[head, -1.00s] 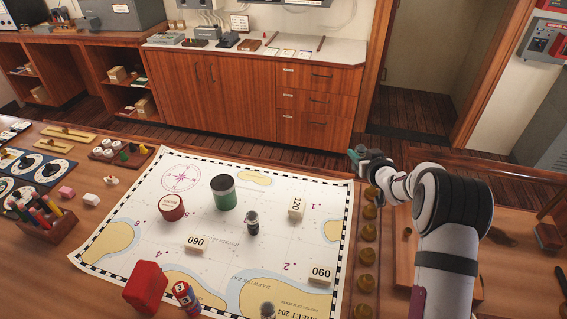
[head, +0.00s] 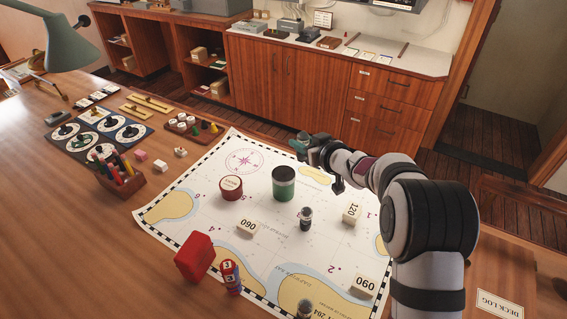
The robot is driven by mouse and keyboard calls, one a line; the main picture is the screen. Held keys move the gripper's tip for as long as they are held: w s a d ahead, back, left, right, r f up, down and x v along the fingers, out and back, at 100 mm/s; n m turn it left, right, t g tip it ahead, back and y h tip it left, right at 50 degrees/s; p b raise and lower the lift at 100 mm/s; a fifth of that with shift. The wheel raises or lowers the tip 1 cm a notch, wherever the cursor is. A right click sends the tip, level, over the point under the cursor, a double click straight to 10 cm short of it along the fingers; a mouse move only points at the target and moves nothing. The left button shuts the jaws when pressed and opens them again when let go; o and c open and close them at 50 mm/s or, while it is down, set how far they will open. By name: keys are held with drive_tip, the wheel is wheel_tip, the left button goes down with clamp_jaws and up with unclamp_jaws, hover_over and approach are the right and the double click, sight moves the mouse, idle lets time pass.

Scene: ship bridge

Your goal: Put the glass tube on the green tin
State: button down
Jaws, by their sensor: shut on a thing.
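A small dark-capped glass piece (head: 305,218) stands on the chart right of the tin, and a similar one (head: 304,309) is at the bottom edge.
A red round tin (head: 231,187) stands left of the green tin. Numbered blocks (head: 247,228), a red box (head: 194,256) and a red-and-blue piece (head: 231,277) are nearer. A pencil holder (head: 120,184) is at left. The chart (head: 205,215) has bare patches between them.

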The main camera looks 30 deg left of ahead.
drive_tip(key=a+f, duration=0.2)
drive_tip(key=a, duration=0.1)
drive_tip(key=a+f, duration=0.1)
drive_tip(key=a, duration=0.1)
drive_tip(key=shift+s+a+f, duration=0.1)
drive_tip(key=shift+s+f, duration=0.1)
drive_tip(key=shift+s, duration=0.2)
drive_tip(key=shift+f, duration=1.95)
drive_tip(key=shift+f, duration=0.15)
drive_tip(key=shift+c, duration=2.4)
unclamp_jaws()
